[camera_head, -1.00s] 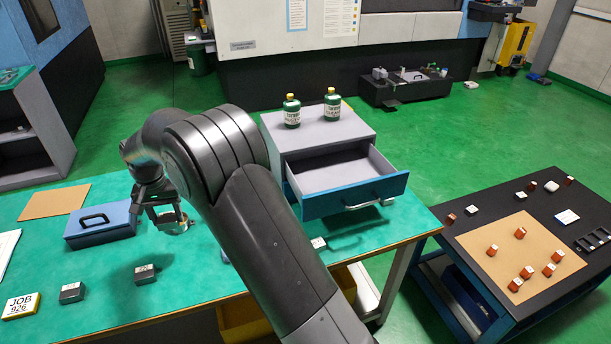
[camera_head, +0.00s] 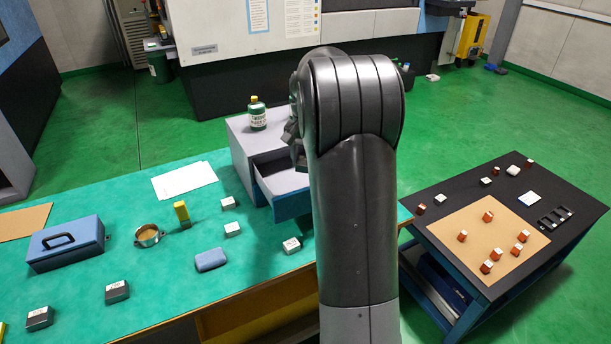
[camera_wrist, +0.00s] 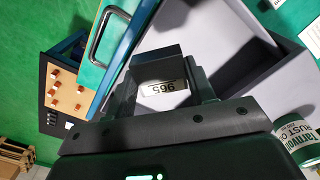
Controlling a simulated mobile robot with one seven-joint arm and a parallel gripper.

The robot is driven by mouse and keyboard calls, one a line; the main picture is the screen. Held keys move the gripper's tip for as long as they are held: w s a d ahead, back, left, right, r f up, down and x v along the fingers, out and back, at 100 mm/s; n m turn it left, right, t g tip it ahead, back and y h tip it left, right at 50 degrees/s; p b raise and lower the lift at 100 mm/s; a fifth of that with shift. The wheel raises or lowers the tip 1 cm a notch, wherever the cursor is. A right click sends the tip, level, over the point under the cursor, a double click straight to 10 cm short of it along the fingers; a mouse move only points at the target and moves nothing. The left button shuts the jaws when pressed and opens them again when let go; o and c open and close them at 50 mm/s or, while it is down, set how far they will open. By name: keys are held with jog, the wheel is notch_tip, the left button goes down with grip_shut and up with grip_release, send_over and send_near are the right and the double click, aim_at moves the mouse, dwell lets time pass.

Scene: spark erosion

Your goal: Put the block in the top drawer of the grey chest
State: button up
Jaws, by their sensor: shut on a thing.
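My gripper (camera_wrist: 163,92) is shut on a dark block (camera_wrist: 158,68) with a white label reading 965. In the wrist view the block is over the pale interior of the open drawer (camera_wrist: 205,38). The gripper's height above the drawer floor is hard to tell. In the head view my gripper (camera_head: 297,148) is partly hidden behind my arm, and the block cannot be seen there. The grey chest (camera_head: 240,155) stands on the green bench. Its top drawer (camera_head: 292,204) is pulled out, with a blue front and a metal handle (camera_wrist: 104,36).
A green bottle (camera_head: 257,115) stands on the chest. A blue box (camera_head: 66,245), a small bowl (camera_head: 148,236), a yellow item (camera_head: 182,213) and several small blocks lie on the bench (camera_head: 180,285). A dark cart (camera_head: 437,225) with orange-brown pieces stands to the right.

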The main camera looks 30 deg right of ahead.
jog(key=s+d, duration=0.3)
jog(key=d, duration=0.1)
send_over(288, 189)
jog(key=shift+m, duration=0.4)
notch_tip(288, 189, down, 6)
jog(key=shift+f, duration=2)
jog(key=shift+f, duration=0.15)
jog(key=o, duration=1.3)
jog(key=shift+o, duration=0.2)
